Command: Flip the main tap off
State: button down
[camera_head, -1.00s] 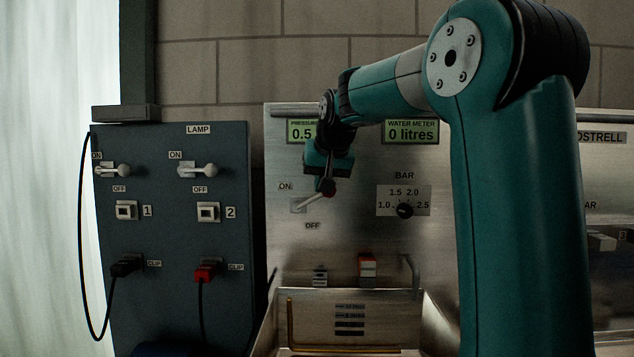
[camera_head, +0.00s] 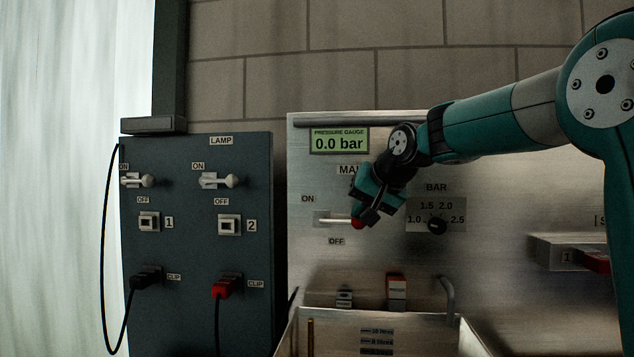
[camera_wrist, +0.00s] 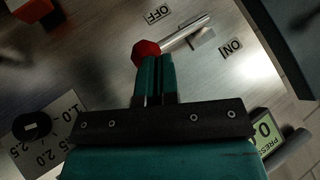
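The main tap is a pale lever (camera_head: 335,221) with a red knob (camera_head: 357,224) on the steel panel. It lies about level between the ON label (camera_head: 307,199) and the OFF label (camera_head: 336,241). My gripper (camera_head: 362,214) is at the knob from above right, its fingers close together. In the wrist view my fingertips (camera_wrist: 155,60) are at the red knob (camera_wrist: 146,49), which shows past them and is not seen between them; I cannot tell if they touch. The lever (camera_wrist: 182,33) runs off to the upper right there. The pressure gauge (camera_head: 339,142) reads 0.0 bar.
A black BAR dial (camera_head: 437,226) is right of the tap. A dark lamp panel (camera_head: 185,265) with two switches and clips stands left. A steel basin (camera_head: 380,317) with a bent pipe (camera_head: 446,297) is below.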

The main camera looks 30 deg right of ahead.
jog(key=shift+a+f, duration=0.2)
jog(key=shift+f, duration=0.35)
jog(key=p+v, duration=0.1)
jog(key=v, duration=1.1)
jog(key=shift+s+d, duration=0.2)
jog(key=shift+s, duration=0.15)
jog(key=shift+r, duration=0.1)
jog(key=s+a+f+n+g+y, duration=0.2)
jog(key=s+a+f+n+g, duration=0.15)
jog(key=a+f, duration=0.5)
jog(key=s+a+f+n+g+y, duration=0.1)
jog(key=s+a+f+n+g, duration=0.1)
jog(key=s+a+f+n, duration=0.45)
jog(key=s+a+f+n+g, duration=0.3)
jog(key=s+a+f+g, duration=0.1)
jog(key=s+a+f, duration=0.4)
jog(key=s+f, duration=0.2)
jog(key=s, duration=0.2)
jog(key=shift+s+a+f, duration=0.2)
jog(key=shift+s+f, duration=0.05)
jog(key=shift+f, duration=0.15)
